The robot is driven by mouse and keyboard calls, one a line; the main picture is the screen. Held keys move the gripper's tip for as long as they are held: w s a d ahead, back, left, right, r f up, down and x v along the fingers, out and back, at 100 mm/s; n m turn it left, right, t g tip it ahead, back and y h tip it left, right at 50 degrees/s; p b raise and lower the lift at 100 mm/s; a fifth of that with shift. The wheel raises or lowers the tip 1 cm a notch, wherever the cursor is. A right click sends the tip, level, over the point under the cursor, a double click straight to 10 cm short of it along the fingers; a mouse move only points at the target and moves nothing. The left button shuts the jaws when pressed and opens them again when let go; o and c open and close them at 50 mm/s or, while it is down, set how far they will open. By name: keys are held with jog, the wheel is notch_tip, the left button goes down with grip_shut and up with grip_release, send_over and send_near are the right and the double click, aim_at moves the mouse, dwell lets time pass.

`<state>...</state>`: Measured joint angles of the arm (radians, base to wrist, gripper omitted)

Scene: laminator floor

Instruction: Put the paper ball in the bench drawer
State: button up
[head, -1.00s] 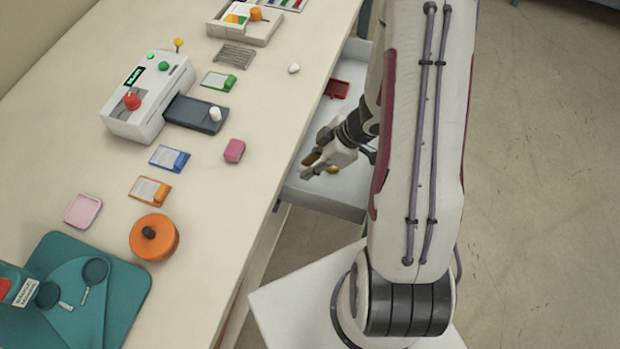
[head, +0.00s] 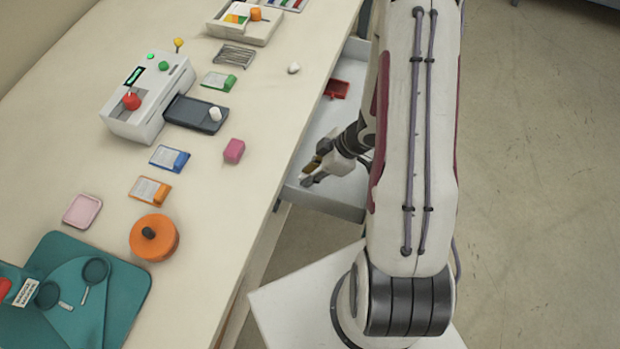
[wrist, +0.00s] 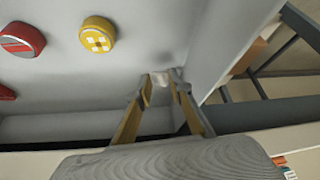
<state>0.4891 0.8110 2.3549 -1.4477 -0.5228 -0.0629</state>
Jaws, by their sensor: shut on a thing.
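The bench drawer (head: 345,209) stands pulled out from the bench, to the right of its edge. My gripper (head: 306,183) is over the near part of the drawer and points down toward the left. In the wrist view my gripper (wrist: 166,76) is shut on a small pale thing, the paper ball (wrist: 162,78), mostly hidden between the fingertips. The drawer floor (wrist: 120,68) lies under the fingertips, with the side wall (wrist: 225,50) close on the right. In the head view the ball cannot be made out.
A small white lump (head: 294,68), a pink block (head: 233,151) and an orange pot (head: 154,238) are on the bench.

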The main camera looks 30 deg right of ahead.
jog(key=shift+f, duration=1.6)
jog(key=shift+f, duration=0.1)
jog(key=o, duration=0.7)
jog(key=shift+v, duration=6.1)
jog(key=shift+w, duration=0.1)
